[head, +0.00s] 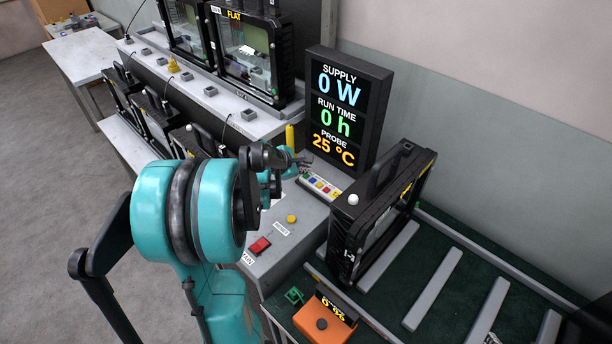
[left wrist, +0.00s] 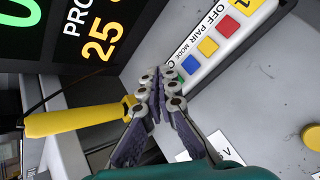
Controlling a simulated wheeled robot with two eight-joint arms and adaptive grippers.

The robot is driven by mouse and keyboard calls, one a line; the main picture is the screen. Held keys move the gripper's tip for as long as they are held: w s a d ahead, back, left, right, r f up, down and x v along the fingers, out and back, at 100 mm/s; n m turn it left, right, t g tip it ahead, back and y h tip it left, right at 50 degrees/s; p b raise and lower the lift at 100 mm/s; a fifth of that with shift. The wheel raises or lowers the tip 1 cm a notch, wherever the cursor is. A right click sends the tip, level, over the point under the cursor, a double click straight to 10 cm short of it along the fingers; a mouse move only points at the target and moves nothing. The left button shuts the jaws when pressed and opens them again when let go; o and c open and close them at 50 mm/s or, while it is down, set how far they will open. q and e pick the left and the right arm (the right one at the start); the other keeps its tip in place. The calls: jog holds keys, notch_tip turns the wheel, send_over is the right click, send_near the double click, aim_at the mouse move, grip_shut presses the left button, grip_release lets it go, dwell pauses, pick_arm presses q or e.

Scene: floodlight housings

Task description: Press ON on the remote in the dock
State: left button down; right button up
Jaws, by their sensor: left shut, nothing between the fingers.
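The remote (head: 322,187) is a white strip with coloured buttons, lying on the grey bench top in front of the display. In the left wrist view the remote (left wrist: 232,38) shows yellow, red and blue buttons and the printed words OFF, PAIR and MODE. Its near end is partly hidden by my fingertips, so the ON button cannot be made out. My left gripper (head: 303,165) is shut and empty, at the remote's left end. In the left wrist view my left gripper (left wrist: 158,84) has its tips close to that end; contact cannot be told. My right gripper is not in view.
The display (head: 342,110) reads 0 W, 0 h, 25 °C. A yellow-handled tool (left wrist: 75,120) is beside my fingers. A red switch (head: 260,246) and yellow button (head: 291,218) are nearer. A black floodlight housing (head: 345,235) stands close on the right.

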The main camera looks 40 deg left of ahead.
aim_at(305, 177)
pick_arm(q)
jog(key=shift+f, duration=0.15)
dwell(0.3)
jog(key=shift+f+b, duration=0.3)
jog(key=shift+b, duration=0.05)
jog(key=shift+f+b, duration=0.3)
jog(key=shift+f, duration=0.05)
dwell(0.4)
jog(key=shift+r, duration=0.1)
jog(key=shift+r+p, duration=0.65)
jog(key=shift+r, duration=0.05)
notch_tip(305, 177, up, 5)
jog(key=p, duration=0.4)
jog(key=shift+r, duration=0.1)
dwell(0.4)
